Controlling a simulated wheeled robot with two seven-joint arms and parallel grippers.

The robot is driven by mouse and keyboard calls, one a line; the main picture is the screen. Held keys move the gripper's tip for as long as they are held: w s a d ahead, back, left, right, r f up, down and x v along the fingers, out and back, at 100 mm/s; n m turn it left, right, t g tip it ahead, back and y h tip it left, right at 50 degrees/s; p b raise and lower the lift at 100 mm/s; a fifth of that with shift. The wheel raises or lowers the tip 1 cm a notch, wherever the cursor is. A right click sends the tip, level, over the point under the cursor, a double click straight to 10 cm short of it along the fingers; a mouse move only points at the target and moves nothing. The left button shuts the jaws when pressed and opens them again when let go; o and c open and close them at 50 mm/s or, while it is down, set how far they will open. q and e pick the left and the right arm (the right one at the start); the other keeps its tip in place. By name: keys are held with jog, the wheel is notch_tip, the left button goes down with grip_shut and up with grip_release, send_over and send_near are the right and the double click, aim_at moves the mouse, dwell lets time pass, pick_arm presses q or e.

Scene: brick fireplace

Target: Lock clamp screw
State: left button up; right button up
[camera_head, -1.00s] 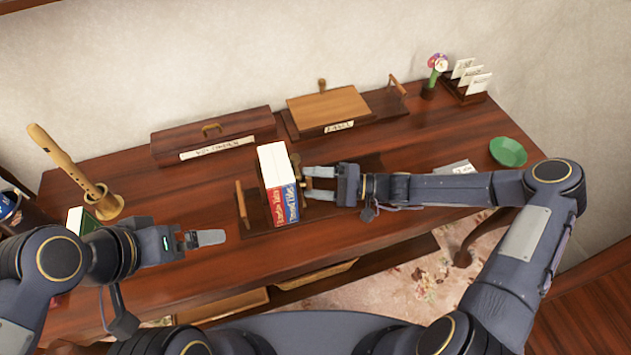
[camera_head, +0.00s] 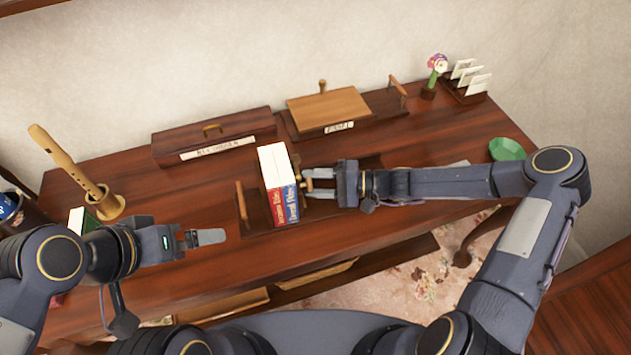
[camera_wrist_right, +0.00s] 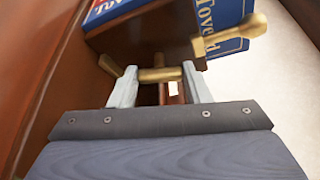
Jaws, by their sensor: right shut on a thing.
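A wooden book press (camera_head: 241,205) stands on the desk with a red book (camera_head: 277,207) and a blue book (camera_head: 291,205) upright in it. Its brass clamp screw (camera_head: 296,162) is at the right side, partly hidden by my right gripper. In the right wrist view the brass screw (camera_wrist_right: 160,74) runs between the fingers, with a brass bar (camera_wrist_right: 238,36) in front of the blue book. My right gripper (camera_head: 305,184) is shut on the brass screw part. My left gripper (camera_head: 212,237) hangs left of the press, apart from it; its fingers are seen edge-on.
A dark wooden box (camera_head: 211,137) and a lidded wooden piece (camera_head: 328,107) stand at the back by the wall. A recorder on a stand (camera_head: 105,202) is at the left. A green dish (camera_head: 507,149), flower and card holder (camera_head: 465,90) are at the right.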

jog(key=m, duration=0.1)
jog(key=m+g+h+p, duration=0.1)
jog(key=m, duration=0.1)
jog(key=shift+r+m+h, duration=0.2)
jog(key=shift+m+h, duration=0.1)
jog(key=m, duration=0.1)
jog(key=m+g+p, duration=0.1)
jog(key=shift+w+a+m+g+h, duration=0.1)
jog(key=shift+w+m+g+h, duration=0.05)
jog(key=shift+m+g+h, duration=0.2)
jog(key=shift+m+g+h+p, duration=0.4)
jog(key=shift+m+g, duration=0.35)
jog(key=shift+m, duration=0.4)
jog(key=shift+w+m+g, duration=0.1)
jog(key=shift+m+g, duration=0.5)
jog(key=shift+m, duration=0.2)
jog(key=o, duration=1)
